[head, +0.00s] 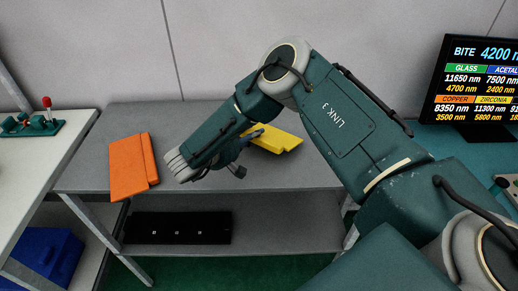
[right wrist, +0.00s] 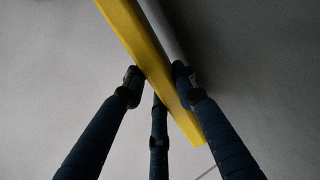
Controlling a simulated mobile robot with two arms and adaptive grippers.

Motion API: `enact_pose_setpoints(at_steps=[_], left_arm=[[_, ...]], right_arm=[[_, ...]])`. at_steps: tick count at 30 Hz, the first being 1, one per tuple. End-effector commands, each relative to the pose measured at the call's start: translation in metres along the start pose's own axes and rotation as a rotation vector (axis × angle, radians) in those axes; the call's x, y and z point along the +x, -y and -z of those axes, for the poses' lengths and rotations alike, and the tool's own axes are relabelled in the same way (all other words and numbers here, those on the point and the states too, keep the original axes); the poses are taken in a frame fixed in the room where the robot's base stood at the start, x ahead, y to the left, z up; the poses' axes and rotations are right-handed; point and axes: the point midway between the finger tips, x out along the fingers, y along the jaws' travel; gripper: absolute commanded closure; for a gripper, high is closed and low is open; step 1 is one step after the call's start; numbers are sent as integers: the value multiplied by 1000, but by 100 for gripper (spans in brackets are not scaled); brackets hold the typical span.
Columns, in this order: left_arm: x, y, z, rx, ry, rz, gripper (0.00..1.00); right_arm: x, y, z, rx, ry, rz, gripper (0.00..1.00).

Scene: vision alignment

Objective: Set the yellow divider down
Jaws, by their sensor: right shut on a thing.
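The yellow divider (head: 277,139) is over the right part of the grey shelf unit's top (head: 285,175), partly hidden behind my right arm. Whether it touches the top cannot be told. My right gripper (head: 243,150) is at the divider's left end, with its fingers partly hidden by the wrist. In the right wrist view the fingers (right wrist: 157,85) are closed around the divider (right wrist: 130,35), which runs slantwise between them. A grey strip lies along its right side. My left gripper is out of view.
An orange divider (head: 130,167) lies at the top's left edge. A black box (head: 178,228) sits on the lower shelf. A white bench (head: 40,150) with a red-knobbed clamp (head: 35,121) stands left, a blue bin (head: 45,255) below it. A screen (head: 478,85) stands at right. The top's front middle is clear.

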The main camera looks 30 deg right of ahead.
Motion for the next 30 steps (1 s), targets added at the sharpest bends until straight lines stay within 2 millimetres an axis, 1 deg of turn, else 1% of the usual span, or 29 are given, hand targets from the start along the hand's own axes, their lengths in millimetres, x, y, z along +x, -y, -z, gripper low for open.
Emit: enact_pose_setpoints(at_steps=[1, 3, 12, 13, 15, 23, 26, 30], left_arm=[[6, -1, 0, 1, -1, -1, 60], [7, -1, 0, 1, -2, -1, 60], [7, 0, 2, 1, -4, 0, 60], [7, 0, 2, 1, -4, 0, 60], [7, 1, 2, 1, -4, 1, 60], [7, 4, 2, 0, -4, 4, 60], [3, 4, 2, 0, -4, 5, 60], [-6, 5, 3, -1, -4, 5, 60]], right_arm=[[2, 6, 0, 1, -1, -1, 100], [4, 10, 0, 1, -1, -1, 100], [4, 11, 0, 1, -1, -1, 100], [4, 12, 0, 1, -1, 0, 71], [4, 12, 0, 1, -1, 0, 60], [4, 11, 0, 0, -1, 0, 60], [-3, 10, 1, 0, -2, 0, 60], [-20, 9, 1, -2, -4, 1, 60]])
